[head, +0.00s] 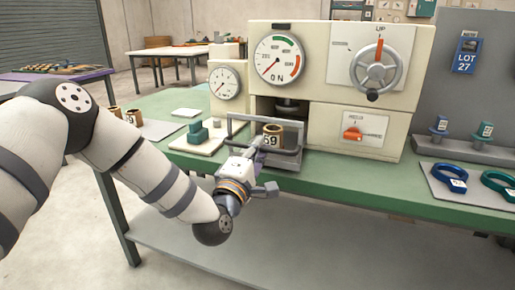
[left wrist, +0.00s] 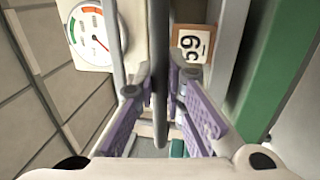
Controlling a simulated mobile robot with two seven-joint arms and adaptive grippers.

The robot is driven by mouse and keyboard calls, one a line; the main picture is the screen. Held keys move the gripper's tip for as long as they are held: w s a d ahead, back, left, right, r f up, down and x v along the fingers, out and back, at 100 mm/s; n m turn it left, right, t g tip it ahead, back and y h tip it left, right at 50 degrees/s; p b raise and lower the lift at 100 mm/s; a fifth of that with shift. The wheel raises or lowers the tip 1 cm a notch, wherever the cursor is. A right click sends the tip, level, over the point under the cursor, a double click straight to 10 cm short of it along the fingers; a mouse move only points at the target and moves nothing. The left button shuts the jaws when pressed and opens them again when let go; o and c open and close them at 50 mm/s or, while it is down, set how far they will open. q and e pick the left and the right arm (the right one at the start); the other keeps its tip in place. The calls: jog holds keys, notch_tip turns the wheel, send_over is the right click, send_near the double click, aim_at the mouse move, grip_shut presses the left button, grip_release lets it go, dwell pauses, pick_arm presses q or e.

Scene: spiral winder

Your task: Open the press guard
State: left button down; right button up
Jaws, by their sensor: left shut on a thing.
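The press guard (head: 288,151) is a grey bar frame at the front of the cream press (head: 355,125) in the head view. It stands across the low bay where a brown part marked 59 (head: 273,136) sits. My left gripper (head: 252,158) reaches the guard from the front left and is shut on its bar. In the left wrist view a dark bar (left wrist: 160,75) runs between the purple fingers of the left gripper (left wrist: 163,88). The marked part (left wrist: 192,42) shows beyond, to the right. The exact finger contact is small in the head view. My right gripper is not in view.
A small gauge (head: 225,84) and a pale board with green blocks (head: 197,134) stand left of the bay.

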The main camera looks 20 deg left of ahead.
pick_arm(q)
jog(key=c, duration=1.7)
grip_release()
jog(key=shift+o, duration=0.2)
jog(key=s+f, duration=0.2)
jog(key=s, duration=0.9)
jog(key=shift+s+a, duration=0.2)
jog(key=shift+s, duration=0.2)
jog(key=shift+f, duration=0.2)
